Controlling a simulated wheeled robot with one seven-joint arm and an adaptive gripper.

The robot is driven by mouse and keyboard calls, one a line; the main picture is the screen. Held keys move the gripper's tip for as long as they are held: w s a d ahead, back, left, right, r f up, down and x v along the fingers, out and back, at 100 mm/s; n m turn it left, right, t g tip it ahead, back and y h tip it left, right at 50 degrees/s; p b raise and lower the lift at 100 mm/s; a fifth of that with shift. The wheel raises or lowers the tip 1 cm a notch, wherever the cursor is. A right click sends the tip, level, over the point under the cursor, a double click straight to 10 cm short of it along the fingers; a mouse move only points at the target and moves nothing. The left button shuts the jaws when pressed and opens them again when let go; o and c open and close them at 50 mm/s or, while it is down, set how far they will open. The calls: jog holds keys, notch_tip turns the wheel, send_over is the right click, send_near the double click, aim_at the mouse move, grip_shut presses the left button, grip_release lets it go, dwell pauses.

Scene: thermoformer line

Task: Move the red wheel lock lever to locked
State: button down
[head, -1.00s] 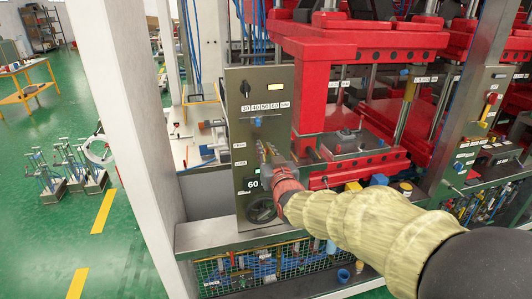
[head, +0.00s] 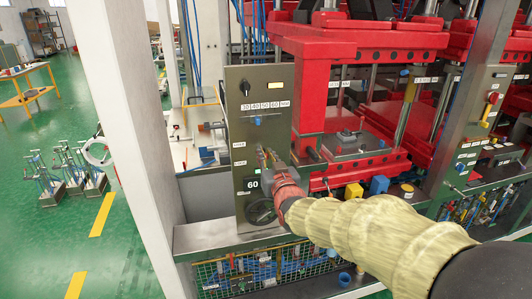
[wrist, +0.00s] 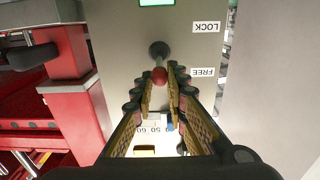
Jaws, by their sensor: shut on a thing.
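The red wheel lock lever (wrist: 159,75) has a red ball knob on a dark round pivot on the grey control panel (wrist: 120,25). The wrist view sees the panel upside down. The knob is level with the FREE label (wrist: 203,72), and the LOCK label (wrist: 206,27) lies on the other side of the pivot. My gripper (wrist: 160,78) has one finger on each side of the knob and is shut on it. In the head view my gripper (head: 266,160) is at the panel's lower right and hides the lever.
A black handwheel (head: 261,211) sits low on the panel, just under my gripper. A black selector knob (head: 245,88) and a blue knob (head: 257,122) are higher up. The red press (head: 345,50) stands close on the right. A steel ledge (head: 205,236) runs below.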

jog(key=shift+s+f+b, duration=0.1)
jog(key=shift+f+b, duration=0.95)
jog(key=shift+f, duration=0.2)
jog(key=shift+f+b, duration=0.95)
jog(key=shift+w, duration=0.2)
jog(key=shift+f+b, duration=0.25)
jog(key=shift+b, duration=0.05)
jog(key=c, duration=2.2)
grip_release()
jog(key=shift+w+f, duration=0.1)
jog(key=o, duration=0.5)
jog(key=shift+r, duration=0.2)
